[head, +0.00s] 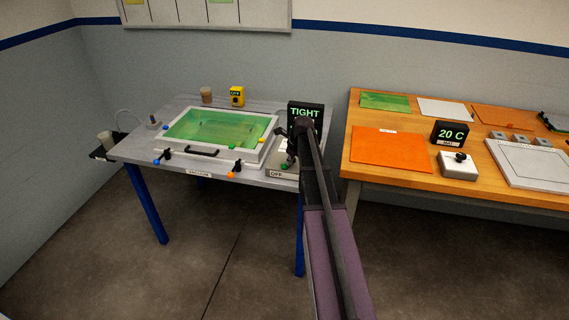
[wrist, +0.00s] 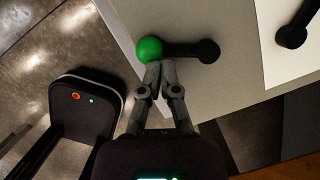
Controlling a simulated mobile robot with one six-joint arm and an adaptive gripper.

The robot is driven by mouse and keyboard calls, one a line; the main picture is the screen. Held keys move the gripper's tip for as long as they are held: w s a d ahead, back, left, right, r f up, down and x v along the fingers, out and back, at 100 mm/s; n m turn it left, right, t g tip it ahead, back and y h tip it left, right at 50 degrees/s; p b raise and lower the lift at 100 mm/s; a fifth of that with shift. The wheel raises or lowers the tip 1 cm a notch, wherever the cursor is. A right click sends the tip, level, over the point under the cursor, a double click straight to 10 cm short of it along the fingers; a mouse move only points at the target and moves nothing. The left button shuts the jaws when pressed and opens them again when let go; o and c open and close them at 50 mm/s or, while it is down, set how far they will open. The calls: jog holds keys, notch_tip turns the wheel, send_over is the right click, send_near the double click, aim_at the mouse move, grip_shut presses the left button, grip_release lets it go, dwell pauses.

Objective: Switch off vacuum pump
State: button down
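A black lever with a green ball knob (head: 285,166) sits by an OFF label (head: 276,174) at the right front corner of the grey table. In the wrist view the green ball (wrist: 149,50) is at the left end of a short black lever (wrist: 185,49). My gripper (wrist: 155,68) has its fingertips together right at the near edge of the ball. Whether they touch it I cannot tell. In the head view my arm partly hides this corner. A black display (head: 304,108) reading TIGHT stands behind the lever. I cannot make out a separate pump body.
A white-framed bath with a green sheet (head: 216,128) fills the grey table's middle, with clamps along it. A yellow box (head: 236,95) reading OFF and a brown cup (head: 206,95) stand behind. A wooden table (head: 365,177) is at right. In the wrist view another black lever (wrist: 292,37) is at right.

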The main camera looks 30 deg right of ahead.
jog(key=shift+a, duration=0.1)
dwell(0.3)
dwell(0.3)
jog(key=shift+s+d+r, duration=0.15)
jog(key=shift+s+d, duration=0.05)
jog(key=shift+s, duration=0.45)
jog(key=s+p+v, duration=0.2)
jog(key=p+v, duration=0.8)
jog(key=v, duration=0.1)
jog(key=shift+d+f, duration=0.25)
jog(key=shift+s, duration=0.15)
